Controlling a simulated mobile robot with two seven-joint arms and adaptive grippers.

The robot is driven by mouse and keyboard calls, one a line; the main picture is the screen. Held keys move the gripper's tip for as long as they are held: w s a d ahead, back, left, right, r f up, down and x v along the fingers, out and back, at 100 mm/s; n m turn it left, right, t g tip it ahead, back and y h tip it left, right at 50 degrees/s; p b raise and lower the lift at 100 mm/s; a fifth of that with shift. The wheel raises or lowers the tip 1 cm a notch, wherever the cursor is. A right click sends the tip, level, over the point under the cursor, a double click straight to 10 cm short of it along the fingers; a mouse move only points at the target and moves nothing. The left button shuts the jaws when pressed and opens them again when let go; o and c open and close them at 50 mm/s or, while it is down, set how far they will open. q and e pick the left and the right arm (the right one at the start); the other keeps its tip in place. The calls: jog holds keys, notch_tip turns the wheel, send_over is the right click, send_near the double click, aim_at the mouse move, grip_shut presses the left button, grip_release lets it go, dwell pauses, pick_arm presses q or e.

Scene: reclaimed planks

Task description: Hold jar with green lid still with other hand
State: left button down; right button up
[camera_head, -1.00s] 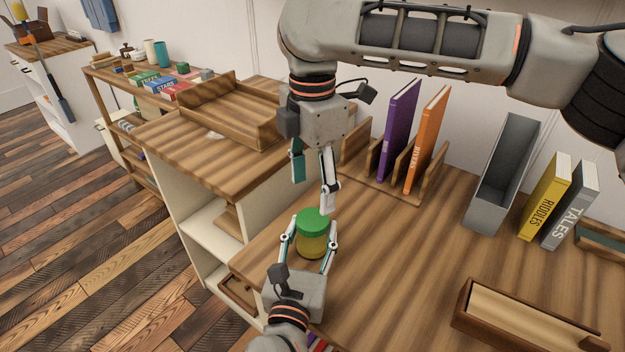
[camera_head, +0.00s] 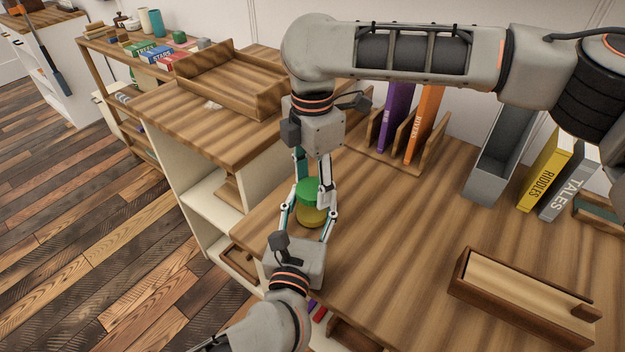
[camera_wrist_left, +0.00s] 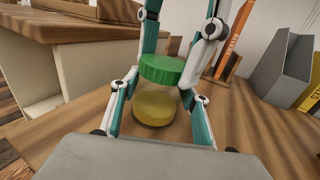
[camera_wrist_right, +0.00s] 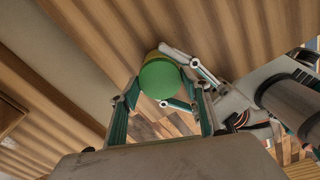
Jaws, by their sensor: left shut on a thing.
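The jar (camera_head: 312,215) has a yellowish body and a green lid (camera_head: 309,190). It stands upright near the left end of the wooden desk. My left gripper (camera_head: 309,218) is shut on the jar's body, one finger on each side; the left wrist view shows the jar (camera_wrist_left: 155,108) between them. My right gripper (camera_head: 313,184) points down from above, its fingers apart on either side of the green lid. In the right wrist view the lid (camera_wrist_right: 160,80) lies between its open fingertips, and contact is not clear.
A wooden rack (camera_head: 385,150) with purple and orange books stands behind the jar. A grey file holder (camera_head: 497,165), yellow and grey books, and a wooden box (camera_head: 520,300) are to the right. A shelf unit with a wooden tray (camera_head: 225,75) is at the left. The desk's middle is clear.

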jog(key=c, duration=0.5)
jog(key=shift+c, duration=0.2)
jog(key=o, duration=1.3)
notch_tip(320, 180, up, 12)
pick_arm(q)
jog(key=c, duration=1)
grip_release()
